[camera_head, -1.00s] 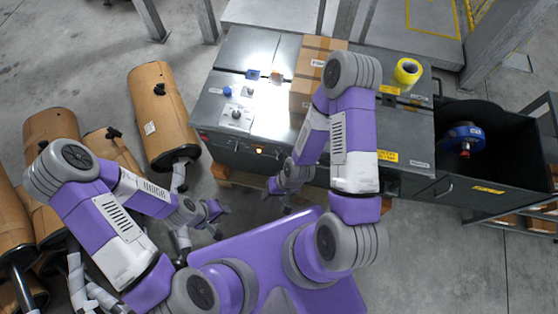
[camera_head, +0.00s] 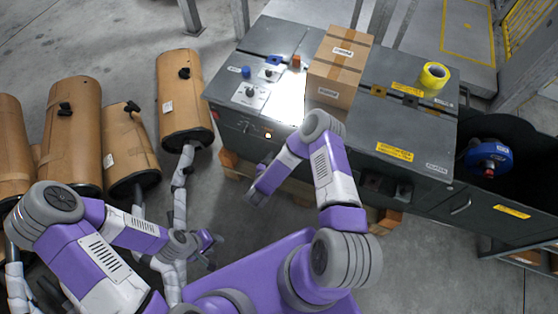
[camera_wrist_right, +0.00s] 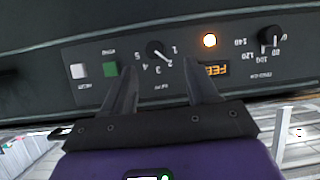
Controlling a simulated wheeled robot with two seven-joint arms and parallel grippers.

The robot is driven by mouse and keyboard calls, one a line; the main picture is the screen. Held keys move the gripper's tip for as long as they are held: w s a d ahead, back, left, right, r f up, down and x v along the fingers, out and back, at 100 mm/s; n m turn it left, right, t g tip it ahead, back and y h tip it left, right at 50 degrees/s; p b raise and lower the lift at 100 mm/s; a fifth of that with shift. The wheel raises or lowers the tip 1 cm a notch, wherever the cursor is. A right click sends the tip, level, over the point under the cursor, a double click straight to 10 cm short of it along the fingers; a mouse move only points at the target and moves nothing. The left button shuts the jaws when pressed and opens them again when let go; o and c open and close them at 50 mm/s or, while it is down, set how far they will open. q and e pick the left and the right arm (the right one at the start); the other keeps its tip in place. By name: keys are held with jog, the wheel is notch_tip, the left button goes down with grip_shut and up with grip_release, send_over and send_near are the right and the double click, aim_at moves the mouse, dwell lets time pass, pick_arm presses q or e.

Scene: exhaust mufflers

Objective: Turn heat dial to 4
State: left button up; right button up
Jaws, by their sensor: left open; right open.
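A small black dial (camera_wrist_right: 157,50) with numbers 1 to 5 sits on the dark front panel in the right wrist view, where lettering appears upside down. Its pale pointer seems to face the 1–2 side; the exact mark is hard to read. My right gripper (camera_wrist_right: 160,66) is open, its two fingers apart below the dial and either side of it, holding nothing. In the head view its fingers cannot be made out. A second black knob (camera_wrist_right: 268,39), marked 60 to 140, is at the right. My left gripper (camera_head: 212,246) is open and empty, low and away from the machine.
On the machine top (camera_head: 400,125) are a cardboard box (camera_head: 335,80) and yellow tape roll (camera_head: 434,75). Mufflers (camera_head: 184,95) stand at left.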

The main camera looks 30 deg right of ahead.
jog(key=b+x, duration=0.3)
jog(key=x, duration=0.4)
jog(key=shift+d+h, duration=0.4)
jog(key=shift+d, duration=0.1)
jog(key=shift+s, duration=0.1)
jog(key=c, duration=1)
jog(key=shift+c, duration=0.2)
